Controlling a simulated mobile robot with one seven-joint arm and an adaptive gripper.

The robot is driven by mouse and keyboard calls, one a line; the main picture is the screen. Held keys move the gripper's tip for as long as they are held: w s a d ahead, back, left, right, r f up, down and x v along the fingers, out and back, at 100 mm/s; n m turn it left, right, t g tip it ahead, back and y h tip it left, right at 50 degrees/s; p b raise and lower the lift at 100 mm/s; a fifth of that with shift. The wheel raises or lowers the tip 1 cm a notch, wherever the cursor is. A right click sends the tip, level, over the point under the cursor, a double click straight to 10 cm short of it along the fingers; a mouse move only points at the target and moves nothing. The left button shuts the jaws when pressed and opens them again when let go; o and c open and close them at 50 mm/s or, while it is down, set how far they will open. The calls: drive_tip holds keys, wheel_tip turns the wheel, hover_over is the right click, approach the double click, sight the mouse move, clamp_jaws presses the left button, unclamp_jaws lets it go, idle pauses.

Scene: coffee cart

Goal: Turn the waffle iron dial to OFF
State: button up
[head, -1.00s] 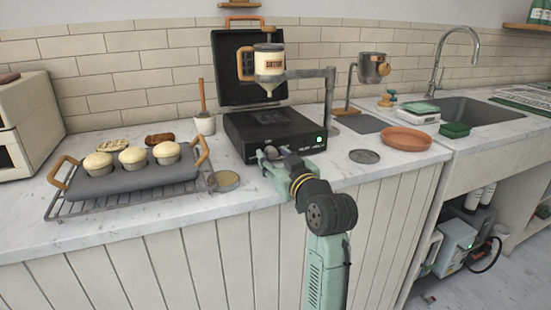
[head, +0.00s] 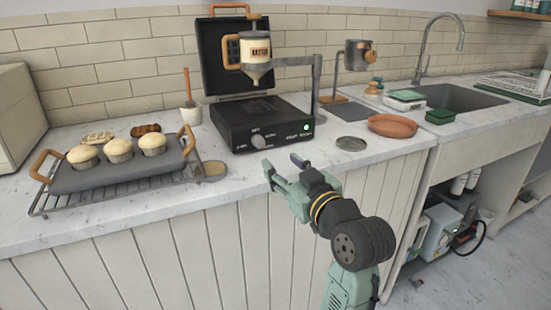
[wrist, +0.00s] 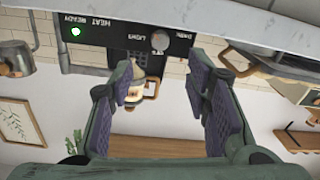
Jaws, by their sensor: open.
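The waffle iron (head: 226,126) is a black box with its lid (head: 222,72) raised. Its dial (head: 259,142) is a small light-grey knob on the front panel; it also shows in the upside-down wrist view (wrist: 160,41). The way its pointer faces is too small to tell. A green light (head: 306,127) glows at the panel's right end. My gripper (head: 283,168) is open and empty, in front of the counter edge, below and to the right of the dial and apart from it. In the wrist view the dial lies beyond and between the fingers (wrist: 165,85).
A batter dispenser (head: 256,50) hangs over the iron from a stand (head: 315,85). A muffin tray (head: 125,173) on a wire rack is at the left, beside a round brass-coloured disc (head: 211,170). A grey disc (head: 351,144) and terracotta dish (head: 394,125) lie right. Counter before the iron is clear.

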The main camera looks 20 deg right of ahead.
sight(261, 144)
drive_tip(key=shift+s, duration=0.4)
drive_tip(key=w, duration=0.3)
drive_tip(key=w+p, duration=0.1)
drive_tip(key=w, duration=0.7)
drive_tip(key=shift+w+a+p, duration=0.1)
drive_tip(key=shift+a+p, duration=0.2)
drive_tip(key=shift+a, duration=0.05)
drive_tip(key=shift+c, duration=0.5)
clamp_jaws()
